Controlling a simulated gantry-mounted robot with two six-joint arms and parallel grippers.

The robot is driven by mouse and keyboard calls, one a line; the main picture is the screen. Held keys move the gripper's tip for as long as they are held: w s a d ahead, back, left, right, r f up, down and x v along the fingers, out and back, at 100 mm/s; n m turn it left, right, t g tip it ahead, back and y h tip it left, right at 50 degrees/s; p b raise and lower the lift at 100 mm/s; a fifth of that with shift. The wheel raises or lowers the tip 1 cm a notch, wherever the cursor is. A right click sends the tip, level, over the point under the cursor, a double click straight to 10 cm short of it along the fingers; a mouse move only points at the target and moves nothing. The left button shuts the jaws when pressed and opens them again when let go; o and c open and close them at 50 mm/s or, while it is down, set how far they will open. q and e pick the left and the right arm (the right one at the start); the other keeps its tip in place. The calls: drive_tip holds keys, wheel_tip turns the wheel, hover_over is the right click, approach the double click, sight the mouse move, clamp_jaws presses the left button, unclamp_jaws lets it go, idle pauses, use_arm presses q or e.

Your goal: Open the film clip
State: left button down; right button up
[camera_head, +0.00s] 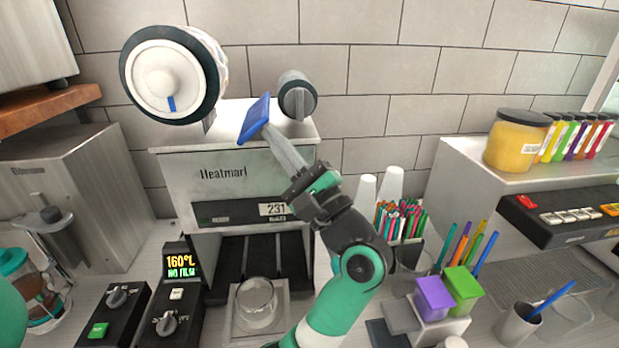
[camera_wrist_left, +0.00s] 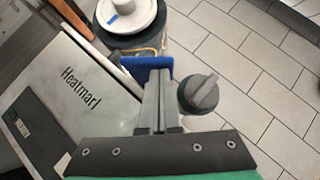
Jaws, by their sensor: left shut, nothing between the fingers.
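The heat sealer (camera_head: 230,185), labelled "Heatmarl", stands against the tiled wall. A blue film clip (camera_head: 255,119) shows above its top, between the film roll (camera_head: 168,78) and a grey knob-ended roller (camera_head: 296,96). My left gripper (camera_head: 271,133) is shut and empty, with its fingertips at the clip's lower edge. In the left wrist view the closed fingers (camera_wrist_left: 156,96) reach up to the blue clip (camera_wrist_left: 147,70), beside the grey knob (camera_wrist_left: 198,94). I cannot tell whether they touch it. My right gripper is not in view.
The sealer's display (camera_head: 180,264) reads 160°C and "NO FILM". A clear cup (camera_head: 257,300) stands in the sealer's bay. Straws (camera_head: 401,218), coloured boxes (camera_head: 433,298) and cups crowd the right of the counter. A grey machine (camera_head: 62,195) stands at left.

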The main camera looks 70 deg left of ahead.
use_arm(q)
drive_tip(key=n+h, duration=0.1)
drive_tip(key=r+n+g+h+b, duration=0.1)
drive_tip(key=n, duration=0.1)
drive_tip(key=r+n+h+b, duration=0.1)
drive_tip(key=n, duration=0.1)
drive_tip(key=shift+s+a+r+g+h, duration=0.1)
drive_tip(key=shift+s+a+g+h, duration=0.05)
drive_tip(key=shift+s+g+h, duration=0.2)
drive_tip(key=shift+r, duration=0.15)
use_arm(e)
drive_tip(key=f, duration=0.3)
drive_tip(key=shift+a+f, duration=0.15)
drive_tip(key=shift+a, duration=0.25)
use_arm(q)
drive_tip(key=shift+s+r, duration=0.1)
drive_tip(key=w+a+v, duration=0.1)
drive_tip(key=w+v, duration=0.1)
drive_tip(key=v, duration=1)
drive_tip(key=shift+w, duration=0.45)
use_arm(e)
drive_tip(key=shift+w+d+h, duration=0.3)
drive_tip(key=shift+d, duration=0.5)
use_arm(q)
drive_tip(key=shift+d, duration=0.1)
